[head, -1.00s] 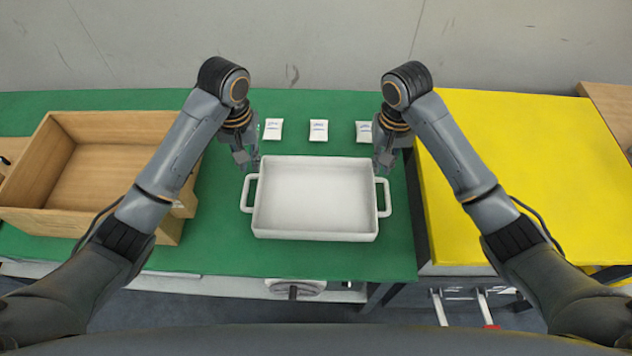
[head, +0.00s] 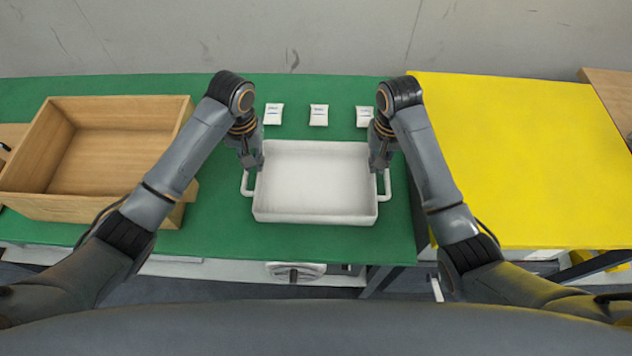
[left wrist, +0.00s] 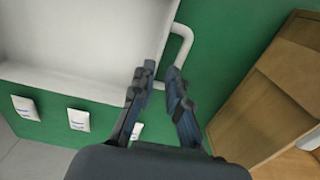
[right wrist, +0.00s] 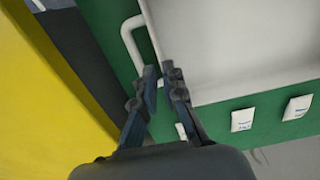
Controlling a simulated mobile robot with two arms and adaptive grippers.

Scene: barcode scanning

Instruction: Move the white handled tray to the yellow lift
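The white handled tray (head: 315,215) sits empty on the green table, with a looped handle at each short side. My left gripper (head: 250,160) is at its left end, near the far part of the left handle (head: 247,184). In the left wrist view its fingers (left wrist: 160,70) are parted at the tray's rim beside the handle. My right gripper (head: 380,163) is at the right end by the right handle (head: 386,185). No grip on the tray shows. The yellow lift (head: 520,165) stands right of the table.
Three small white packets, left (head: 273,113), middle (head: 319,115) and right (head: 364,116), lie behind the tray. A wooden box (head: 120,208) stands at the left on the green table (head: 225,240). The lift's yellow top is clear.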

